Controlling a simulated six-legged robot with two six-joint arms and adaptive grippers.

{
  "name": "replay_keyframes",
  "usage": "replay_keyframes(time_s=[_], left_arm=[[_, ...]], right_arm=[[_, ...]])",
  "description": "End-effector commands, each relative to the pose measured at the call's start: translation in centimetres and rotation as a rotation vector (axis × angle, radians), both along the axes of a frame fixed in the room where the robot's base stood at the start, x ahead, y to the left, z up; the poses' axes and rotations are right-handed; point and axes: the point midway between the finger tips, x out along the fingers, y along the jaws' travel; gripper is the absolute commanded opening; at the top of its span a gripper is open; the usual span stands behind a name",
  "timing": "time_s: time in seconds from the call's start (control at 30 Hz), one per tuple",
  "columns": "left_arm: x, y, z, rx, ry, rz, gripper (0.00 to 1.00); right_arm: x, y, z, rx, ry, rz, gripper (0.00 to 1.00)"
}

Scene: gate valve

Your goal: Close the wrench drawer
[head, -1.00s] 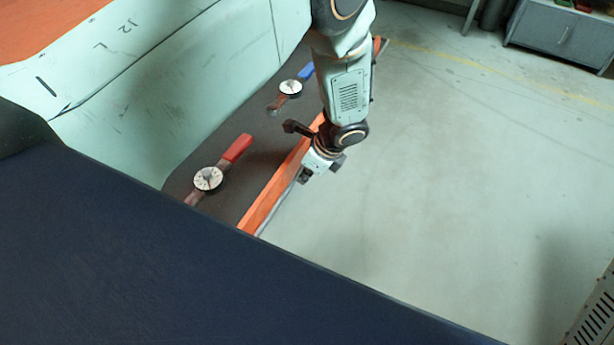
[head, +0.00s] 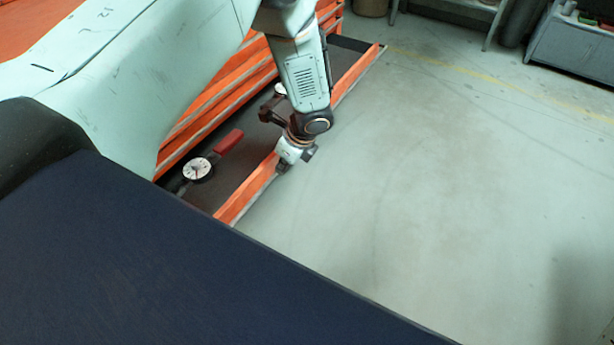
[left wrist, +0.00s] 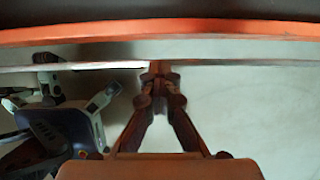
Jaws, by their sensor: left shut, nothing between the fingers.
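The wrench drawer, with an orange front (head: 247,190), stands partly open from the orange cabinet (head: 212,103). Its dark bottom holds a torque wrench (head: 198,169) with a white dial and red handle. A second dial (head: 280,89) shows partly behind my arm. My left gripper (head: 283,167) is at the outer side of the drawer front, near its middle. In the left wrist view the gripper (left wrist: 159,70) is shut and empty, its tips at the pale lower edge below the orange front (left wrist: 220,30). Whether they touch it is unclear. My right gripper is not in view.
Open grey floor (head: 430,190) lies to the right of the drawer. A grey cabinet (head: 570,50) stands at the far top right. My own dark body covers the lower left and hides the near end of the drawer.

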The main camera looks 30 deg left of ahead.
Motion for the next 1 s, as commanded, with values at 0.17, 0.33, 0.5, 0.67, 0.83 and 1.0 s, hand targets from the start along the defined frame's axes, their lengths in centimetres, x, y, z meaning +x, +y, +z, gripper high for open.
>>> replay_keyframes(time_s=[0.17, 0.33, 0.5, 0.67, 0.83, 1.0], left_arm=[[-0.3, 5.1, -0.2, -0.004, 0.007, 0.008, 0.0], [-0.1, 9.2, -0.2, -0.004, 0.006, 0.007, 0.0], [0.0, 12.4, -0.3, -0.003, 0.006, 0.006, 0.0], [0.1, 14.3, -0.3, -0.003, 0.008, 0.003, 0.0], [0.1, 15.4, -0.4, -0.003, 0.008, 0.002, 0.0], [0.1, 15.7, -0.4, -0.004, 0.009, 0.0, 0.0]], right_arm=[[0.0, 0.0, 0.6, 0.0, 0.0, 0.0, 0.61], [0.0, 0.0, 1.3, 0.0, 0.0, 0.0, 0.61], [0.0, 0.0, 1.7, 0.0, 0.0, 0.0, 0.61], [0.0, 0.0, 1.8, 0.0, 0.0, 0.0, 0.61], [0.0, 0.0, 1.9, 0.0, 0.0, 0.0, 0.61], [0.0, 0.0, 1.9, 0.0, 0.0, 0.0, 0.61]])
